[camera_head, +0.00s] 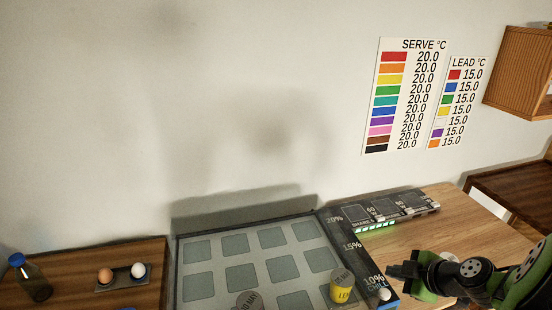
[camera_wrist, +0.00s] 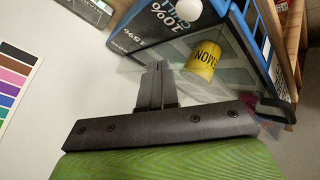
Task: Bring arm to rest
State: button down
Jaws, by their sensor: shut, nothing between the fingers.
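My gripper (camera_head: 398,271) is at the lower right in the head view, over the wooden table right of the dark tray, with my green and black arm behind it. In the wrist view the two dark fingers (camera_wrist: 155,84) lie together, shut and empty. The fingers appear apart from the objects around them.
A tray (camera_head: 310,222) with square pads holds a yellow cup (camera_head: 343,287) and a grey round item (camera_head: 249,300). A panel (camera_head: 375,211) lies behind my gripper. A bottle (camera_head: 34,280) and two eggs (camera_head: 105,275) stand left. A wooden wall box (camera_head: 519,72) hangs upper right.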

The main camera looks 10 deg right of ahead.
jog(key=shift+g, duration=0.8)
jog(key=a+r, duration=0.1)
jog(key=a, duration=0.2)
jog(key=a+r, duration=0.1)
jog(key=a, duration=0.1)
jog(key=shift+w+a+r+p, duration=0.1)
jog(key=shift+w+r+p, duration=0.2)
jog(key=shift+r, duration=0.05)
jog(key=s+a+r+m+g+p, duration=0.1)
jog(key=a+r+m, duration=0.1)
jog(key=a, duration=0.3)
jog(key=s+a+r+m+g, duration=0.1)
jog(key=a+r, duration=0.2)
jog(key=a, duration=0.1)
jog(key=s+a+r+m+h+p, duration=0.1)
jog(key=s+a+r+m, duration=0.2)
jog(key=s, duration=0.3)
jog(key=s+a+r+m+h, duration=0.1)
jog(key=s+a+r+m, duration=0.3)
jog(key=s, duration=0.3)
jog(key=shift+s+a+m+p, duration=0.15)
jog(key=shift+a+m+p, duration=0.2)
jog(key=shift+a+m, duration=0.5)
jog(key=shift+a, duration=0.1)
